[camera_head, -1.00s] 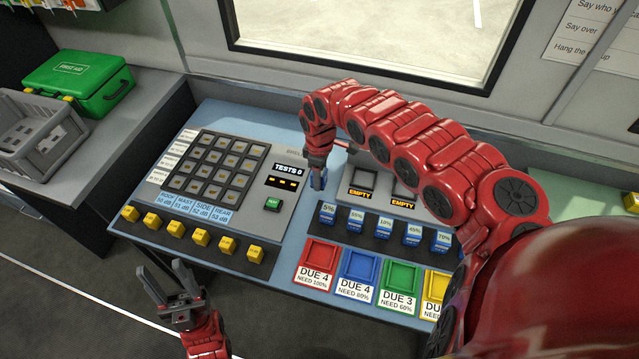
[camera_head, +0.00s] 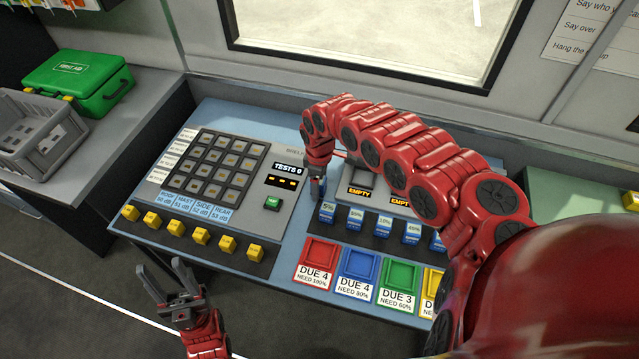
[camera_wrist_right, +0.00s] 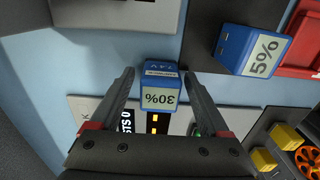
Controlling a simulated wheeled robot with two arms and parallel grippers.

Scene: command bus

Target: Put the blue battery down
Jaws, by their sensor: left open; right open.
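A blue battery labelled 30% (camera_wrist_right: 159,90) is between the fingers of my right gripper (camera_wrist_right: 159,76) in the right wrist view. The gripper is open, with a finger on either side of the battery. In the head view, my right gripper (camera_head: 318,186) is over the blue tabletop, between the test panel and the battery rack (camera_head: 370,241); the battery is small and partly hidden there. Whether it touches the tabletop is unclear. My left gripper (camera_head: 161,268) is open and empty in front of the table's front edge.
The 5% battery (camera_head: 326,211) stands in the rack close by, with other blue batteries to its right. Red (camera_head: 320,254), blue (camera_head: 359,266) and green (camera_head: 399,276) trays lie in front. The test panel (camera_head: 222,165) with yellow cubes is left. My right arm hides part of the charger.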

